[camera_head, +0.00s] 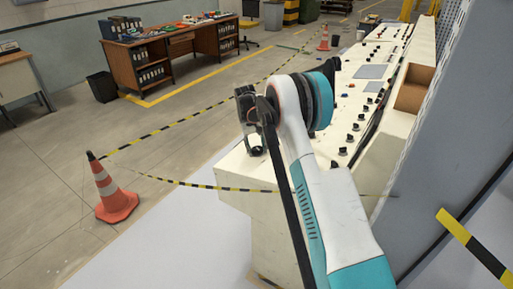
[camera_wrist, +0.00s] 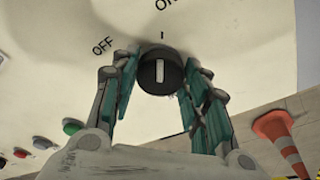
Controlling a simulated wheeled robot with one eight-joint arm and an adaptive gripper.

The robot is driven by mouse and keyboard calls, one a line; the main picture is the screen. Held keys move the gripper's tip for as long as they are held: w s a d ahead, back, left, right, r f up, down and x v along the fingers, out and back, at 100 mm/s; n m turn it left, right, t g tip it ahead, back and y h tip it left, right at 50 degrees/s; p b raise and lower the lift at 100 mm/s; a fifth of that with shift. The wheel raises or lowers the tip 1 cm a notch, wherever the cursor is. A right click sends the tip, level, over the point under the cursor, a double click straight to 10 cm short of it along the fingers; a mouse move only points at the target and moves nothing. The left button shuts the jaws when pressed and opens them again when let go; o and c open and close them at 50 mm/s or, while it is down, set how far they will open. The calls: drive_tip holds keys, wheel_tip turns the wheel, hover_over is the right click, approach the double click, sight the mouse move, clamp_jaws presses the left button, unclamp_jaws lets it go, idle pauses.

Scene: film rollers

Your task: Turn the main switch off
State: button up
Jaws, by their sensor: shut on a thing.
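The main switch (camera_wrist: 160,73) is a round black knob with a white pointer line, on the pale console face in the wrist view. Its line stands upright in the picture, in line with a small dark tick under the partly cropped ON label (camera_wrist: 166,4). The OFF label (camera_wrist: 103,46) is up and to the left of the knob. My gripper (camera_wrist: 162,60) has one finger on each side of the knob and is shut on it. In the head view my arm reaches to the near end of the console (camera_head: 235,180); the fingers are hard to make out there.
A traffic cone (camera_head: 117,195) with black-yellow tape stands left of the console on open floor. More knobs line the console top (camera_head: 375,65). A grey wall panel (camera_head: 455,150) rises at the right.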

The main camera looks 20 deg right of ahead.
sight(256, 146)
drive_tip(key=n+y, duration=0.1)
drive_tip(key=n, duration=0.5)
drive_tip(key=shift+n, duration=0.4)
drive_tip(key=n, duration=0.3)
drive_tip(key=n+y, duration=0.1)
drive_tip(key=n, duration=0.2)
drive_tip(key=shift+d+n+g+p, duration=0.1)
drive_tip(key=shift+n+g+p, duration=0.2)
drive_tip(key=shift+g+p, duration=0.1)
drive_tip(key=o, duration=1)
drive_tip(key=shift+o, duration=0.2)
drive_tip(key=shift+r, duration=0.1)
wheel_tip(256, 146, up, 12)
drive_tip(key=w, duration=0.1)
drive_tip(key=shift+w, duration=0.15)
